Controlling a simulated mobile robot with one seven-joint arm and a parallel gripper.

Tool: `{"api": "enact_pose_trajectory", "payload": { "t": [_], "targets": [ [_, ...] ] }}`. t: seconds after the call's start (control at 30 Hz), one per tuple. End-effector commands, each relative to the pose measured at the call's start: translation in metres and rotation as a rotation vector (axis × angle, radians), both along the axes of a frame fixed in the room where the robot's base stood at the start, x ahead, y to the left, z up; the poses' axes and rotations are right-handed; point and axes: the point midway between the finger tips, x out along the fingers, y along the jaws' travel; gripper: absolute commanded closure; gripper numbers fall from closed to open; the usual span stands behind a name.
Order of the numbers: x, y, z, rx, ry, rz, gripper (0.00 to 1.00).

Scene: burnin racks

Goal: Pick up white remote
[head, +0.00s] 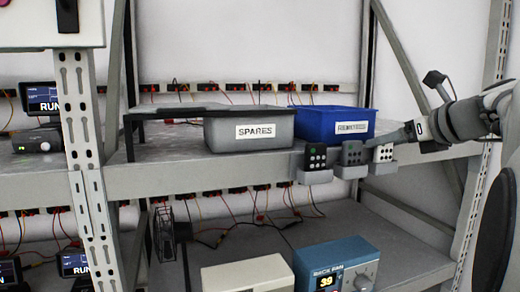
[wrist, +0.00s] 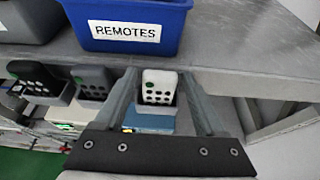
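The white remote (head: 384,154) stands upright in a small grey holder on the front edge of the shelf, rightmost of three remotes. In the wrist view the white remote (wrist: 158,87) shows dark buttons and one green button. My gripper (wrist: 160,77) is open, with one finger on each side of the white remote and a gap visible on both sides. In the head view my gripper (head: 398,136) reaches in from the right, its tips close to the remote's upper part.
A black remote (head: 317,157) and a dark grey remote (head: 351,153) stand in holders to the left. A blue bin labelled REMOTES (wrist: 126,22) and a grey SPARES bin (head: 250,130) sit on the shelf behind. A blue device (head: 337,268) stands on the lower shelf.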

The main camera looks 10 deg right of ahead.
Motion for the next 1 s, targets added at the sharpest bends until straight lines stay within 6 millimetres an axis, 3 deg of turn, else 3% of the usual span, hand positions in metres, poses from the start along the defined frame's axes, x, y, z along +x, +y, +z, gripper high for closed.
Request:
{"api": "enact_pose_trajectory", "payload": {
  "t": [0.07, 0.37, 0.77, 1.0],
  "targets": [
    [0.000, 0.000, 0.000, 0.000, 0.000, 0.000, 0.44],
    [0.000, 0.000, 0.000, 0.000, 0.000, 0.000, 0.98],
    [0.000, 0.000, 0.007, -0.001, 0.000, 0.001, 1.00],
    [0.001, 0.000, 0.037, -0.004, -0.002, 0.002, 1.00]
  ]
}}
